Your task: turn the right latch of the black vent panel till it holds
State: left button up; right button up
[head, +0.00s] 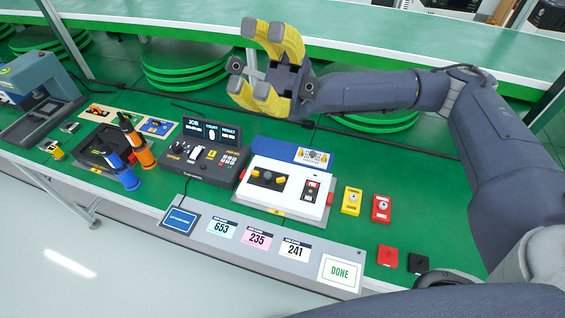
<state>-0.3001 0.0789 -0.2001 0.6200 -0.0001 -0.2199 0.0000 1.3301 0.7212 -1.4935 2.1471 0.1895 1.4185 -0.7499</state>
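A small black panel (268,181) is set in the top of a white device (290,200) right of the middle of the bench. It carries yellow latch-like knobs; I take it to be the vent panel. The right yellow knob (281,181) is small here, and I cannot tell which way it is turned. My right gripper (244,60) has yellow fingers spread apart, with nothing between them. It is raised well above and behind the white device, touching nothing. My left gripper is not in view.
A dark control box (205,158) with screens stands left of the white device. Blue (120,172) and orange (140,150) handled tools stand farther left. Yellow (351,200) and red (381,208) boxes stand to the right. A grey strip (262,238) with cards lies in front.

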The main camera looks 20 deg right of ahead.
jog(key=s+a+f+n+t+h, duration=0.2)
jog(key=s+f+n+t+h, duration=0.15)
jog(key=f+h, duration=0.35)
jog(key=n+t+h, duration=0.3)
jog(key=t+h, duration=0.6)
jog(key=t, duration=0.9)
send_over(283, 178)
notch_tip(283, 178, down, 28)
jog(key=shift+g, duration=0.25)
notch_tip(283, 178, down, 17)
jog(key=shift+w+a+f, duration=0.1)
jog(key=shift+f, duration=0.1)
grip_shut()
